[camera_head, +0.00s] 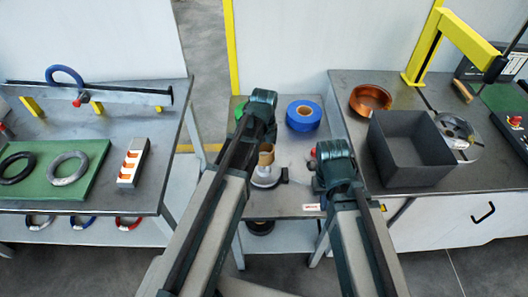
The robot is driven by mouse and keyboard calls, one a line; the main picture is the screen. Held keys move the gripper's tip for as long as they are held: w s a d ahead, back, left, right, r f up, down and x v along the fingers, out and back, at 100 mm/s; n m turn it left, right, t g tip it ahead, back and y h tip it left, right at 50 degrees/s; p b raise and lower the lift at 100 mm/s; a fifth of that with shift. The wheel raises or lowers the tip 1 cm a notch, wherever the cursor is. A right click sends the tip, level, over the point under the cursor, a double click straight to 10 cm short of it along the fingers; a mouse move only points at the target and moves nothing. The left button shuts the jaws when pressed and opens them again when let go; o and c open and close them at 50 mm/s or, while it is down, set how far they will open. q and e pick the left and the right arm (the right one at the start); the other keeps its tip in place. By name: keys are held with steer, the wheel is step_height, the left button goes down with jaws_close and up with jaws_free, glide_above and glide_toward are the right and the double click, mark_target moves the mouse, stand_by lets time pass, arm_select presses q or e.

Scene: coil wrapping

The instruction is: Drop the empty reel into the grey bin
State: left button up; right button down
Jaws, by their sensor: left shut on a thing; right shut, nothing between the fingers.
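A brown cardboard reel core (266,154) shows just below my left wrist, at the white spindle base (265,176) on the middle table. It looks empty, with no tape on it. My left gripper (268,137) is shut on it; the fingers are mostly hidden behind my arm. Whether the core is clear of the spindle cannot be told. The grey bin (410,184) stands open on the right bench, near its front left corner, and its visible inside looks empty. My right gripper (322,160) is shut and empty, left of the bin, its fingertips largely hidden by the wrist.
A blue tape roll (303,115) lies behind my grippers on the middle table. A copper coil (370,99) sits behind the bin, and a grey disc (457,131) and yellow arm (455,35) are to its right. The left bench (105,200) holds rings on a green mat.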

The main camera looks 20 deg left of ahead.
arm_select(q)
steer(key=shift+r+p, duration=0.8)
steer(key=shift+r, duration=0.2)
stand_by(1.0)
